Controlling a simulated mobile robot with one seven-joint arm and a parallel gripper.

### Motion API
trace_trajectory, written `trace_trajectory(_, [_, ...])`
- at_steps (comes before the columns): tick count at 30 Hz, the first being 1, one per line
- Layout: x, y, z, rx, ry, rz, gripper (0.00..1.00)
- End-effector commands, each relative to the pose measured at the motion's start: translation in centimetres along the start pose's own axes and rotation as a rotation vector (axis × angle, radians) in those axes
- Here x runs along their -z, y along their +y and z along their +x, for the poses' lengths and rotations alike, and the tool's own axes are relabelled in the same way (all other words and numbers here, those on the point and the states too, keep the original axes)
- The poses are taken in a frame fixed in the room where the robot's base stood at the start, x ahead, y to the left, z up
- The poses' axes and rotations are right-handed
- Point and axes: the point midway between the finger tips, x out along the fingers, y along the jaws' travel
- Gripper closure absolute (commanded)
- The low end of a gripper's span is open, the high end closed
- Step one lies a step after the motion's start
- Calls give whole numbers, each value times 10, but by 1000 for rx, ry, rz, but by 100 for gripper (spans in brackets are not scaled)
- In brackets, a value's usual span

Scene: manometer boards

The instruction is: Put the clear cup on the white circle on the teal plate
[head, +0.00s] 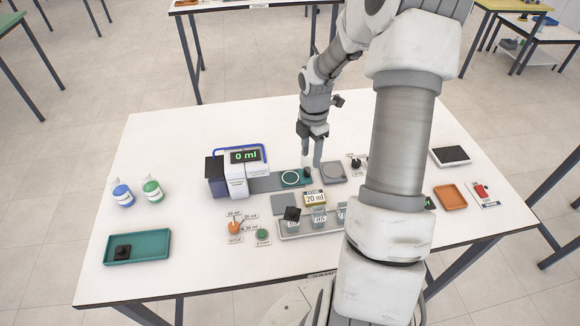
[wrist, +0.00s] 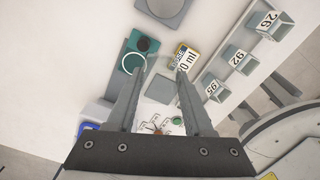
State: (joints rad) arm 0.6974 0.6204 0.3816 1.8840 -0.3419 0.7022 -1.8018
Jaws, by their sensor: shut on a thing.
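The teal plate (head: 304,183) lies mid-table beside the display machine, with a white circle (head: 290,178) on its left part and a black knob on its right. In the wrist view the teal plate (wrist: 127,47) and white circle (wrist: 133,63) lie just beyond my left fingertip. My gripper (head: 317,157) is above the table, slightly behind and right of the plate. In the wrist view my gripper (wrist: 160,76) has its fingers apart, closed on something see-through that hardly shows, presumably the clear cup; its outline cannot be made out.
A rack with numbered cups (head: 318,216) stands in front, beside a yellow-edged "20 ml" sign (head: 315,197). The machine (head: 238,172) reads 0 ml. A grey round pad (head: 333,172) lies right of the plate. Bottles (head: 122,193) and a teal tray (head: 150,244) are left.

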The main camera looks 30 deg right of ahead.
Motion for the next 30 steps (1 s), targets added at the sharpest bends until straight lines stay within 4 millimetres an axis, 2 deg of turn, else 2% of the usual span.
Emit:
trace_trajectory(3, [16,24,17,0,2,-4,100])
trace_trajectory(9, [31,48,33,-1,0,0,100])
trace_trajectory(14, [33,51,40,0,0,2,100])
trace_trajectory(22, [33,51,75,1,0,2,100])
trace_trajectory(30, [32,51,77,-1,-1,3,100])
